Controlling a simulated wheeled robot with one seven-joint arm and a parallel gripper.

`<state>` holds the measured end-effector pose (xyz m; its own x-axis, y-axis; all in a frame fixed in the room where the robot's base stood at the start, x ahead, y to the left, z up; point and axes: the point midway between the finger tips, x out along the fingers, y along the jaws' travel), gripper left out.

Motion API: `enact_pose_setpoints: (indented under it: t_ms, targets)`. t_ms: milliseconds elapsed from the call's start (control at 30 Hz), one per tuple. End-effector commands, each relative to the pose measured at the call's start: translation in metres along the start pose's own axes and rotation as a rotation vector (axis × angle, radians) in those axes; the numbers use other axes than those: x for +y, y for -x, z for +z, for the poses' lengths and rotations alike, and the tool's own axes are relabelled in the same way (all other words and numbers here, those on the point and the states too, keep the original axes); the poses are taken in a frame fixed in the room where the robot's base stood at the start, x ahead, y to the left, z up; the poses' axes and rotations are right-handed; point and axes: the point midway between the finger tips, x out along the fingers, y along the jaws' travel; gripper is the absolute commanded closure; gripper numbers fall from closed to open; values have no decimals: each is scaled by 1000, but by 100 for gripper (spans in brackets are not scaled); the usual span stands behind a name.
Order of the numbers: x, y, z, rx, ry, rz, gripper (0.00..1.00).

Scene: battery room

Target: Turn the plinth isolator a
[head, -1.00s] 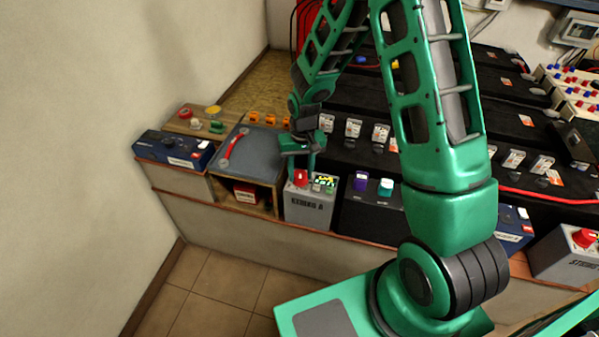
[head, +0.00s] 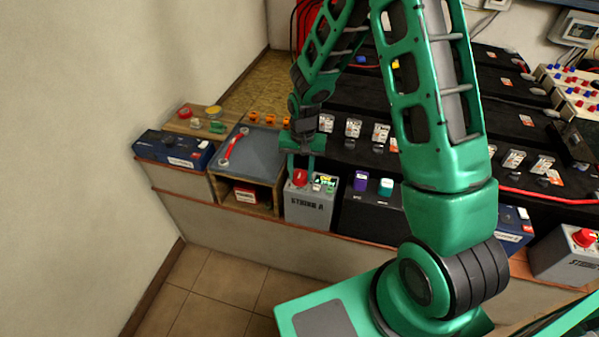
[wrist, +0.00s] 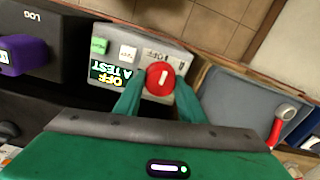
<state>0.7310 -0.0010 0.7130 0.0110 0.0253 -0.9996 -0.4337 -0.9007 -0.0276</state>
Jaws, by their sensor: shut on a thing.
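The plinth isolator a is a grey box (head: 310,213) marked "STRING A" on the front plinth, with a round red knob (head: 300,177) on its top. In the wrist view the red knob (wrist: 160,79) shows a white bar mark and sits between my two green fingers. My gripper (head: 301,172) points down over the box and is shut on the red knob. A small display (wrist: 108,76) beside the knob reads "OFF" and "A TEST", upside down in the wrist view. A green button (wrist: 99,45) and a white button (wrist: 129,53) are next to it.
A grey tray (head: 262,152) with a red-handled wrench (head: 234,147) lies left of the box. A dark battery (head: 172,151) stands further left. A black box with purple and teal parts (head: 372,210) stands close on the right. Black battery rows lie behind.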

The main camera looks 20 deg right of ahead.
Motion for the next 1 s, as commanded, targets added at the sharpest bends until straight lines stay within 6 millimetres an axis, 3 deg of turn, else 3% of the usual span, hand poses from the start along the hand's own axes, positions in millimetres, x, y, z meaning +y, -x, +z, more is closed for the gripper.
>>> enact_pose_setpoints:
  t_ms: [67, 100, 167, 200, 567, 1000]
  targets:
    - [-1, 1, -3, 7, -2, -3, 86]
    - [-1, 1, -3, 7, -2, -3, 61]
    - [-1, 1, -3, 6, -2, -2, 47]
    - [-1, 1, -2, 5, -1, -2, 45]
    - [-1, 5, -1, 3, 1, -2, 45]
    - [-1, 76, -3, 6, 0, -3, 45]
